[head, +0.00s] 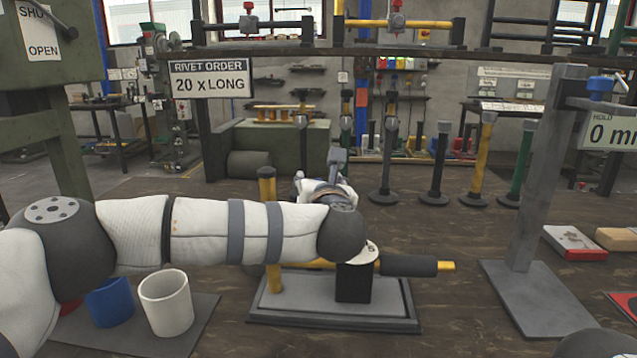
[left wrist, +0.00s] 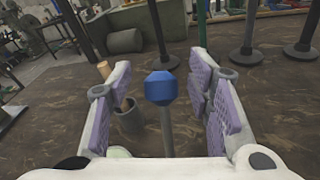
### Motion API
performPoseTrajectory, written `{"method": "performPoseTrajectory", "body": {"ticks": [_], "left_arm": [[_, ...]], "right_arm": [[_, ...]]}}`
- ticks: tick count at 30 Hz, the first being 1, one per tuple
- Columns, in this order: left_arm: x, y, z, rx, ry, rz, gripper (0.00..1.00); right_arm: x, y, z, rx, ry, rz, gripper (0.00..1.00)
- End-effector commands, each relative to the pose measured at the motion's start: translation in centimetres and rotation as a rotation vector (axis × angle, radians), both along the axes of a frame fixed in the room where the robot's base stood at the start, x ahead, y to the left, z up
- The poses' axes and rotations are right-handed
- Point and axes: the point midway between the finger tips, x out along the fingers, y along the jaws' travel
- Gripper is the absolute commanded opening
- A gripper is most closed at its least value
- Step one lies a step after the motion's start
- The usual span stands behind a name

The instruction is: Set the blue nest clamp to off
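In the left wrist view a blue faceted knob (left wrist: 160,87) tops a thin grey stalk, apparently the lever of the blue nest clamp. My left gripper (left wrist: 158,95) is open, its purple-padded fingers on either side of the knob, with a gap visible on both sides. In the head view my left arm crosses the middle, and my left gripper (head: 325,188) is partly hidden behind its wrist. The blue knob cannot be made out there. No off marking can be read on the clamp. My right gripper is not in view.
A grey-based fixture (head: 335,314) with yellow bars stands below my left wrist. Blue (head: 110,303) and white (head: 166,302) cups stand at left front. Several posts (head: 433,170) stand behind. A grey stand (head: 538,170) with a "HOLD 0 mm" sign is at right.

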Motion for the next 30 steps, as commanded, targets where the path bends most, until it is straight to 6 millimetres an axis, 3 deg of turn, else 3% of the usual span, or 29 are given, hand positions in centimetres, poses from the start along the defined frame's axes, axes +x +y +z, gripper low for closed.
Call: {"method": "performPoseTrajectory", "body": {"ticks": [5, 12, 18, 27, 30], "left_arm": [[-1.5, -0.5, 0.0, 0.001, 0.003, -0.005, 0.47], [-7.8, -1.7, 0.9, 0.0, 0.0, -0.006, 0.47], [-11.1, -2.3, 1.3, -0.001, 0.0, -0.002, 0.47], [-11.7, -2.4, 1.4, -0.001, 0.0, 0.0, 0.47], [-11.4, -2.8, 2.1, 0.023, -0.016, -0.028, 0.26]], "right_arm": [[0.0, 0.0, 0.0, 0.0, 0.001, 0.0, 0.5], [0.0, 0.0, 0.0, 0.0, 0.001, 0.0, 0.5], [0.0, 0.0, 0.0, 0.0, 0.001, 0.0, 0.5], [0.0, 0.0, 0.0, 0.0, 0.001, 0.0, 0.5], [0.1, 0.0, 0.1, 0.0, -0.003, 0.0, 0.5]]}}
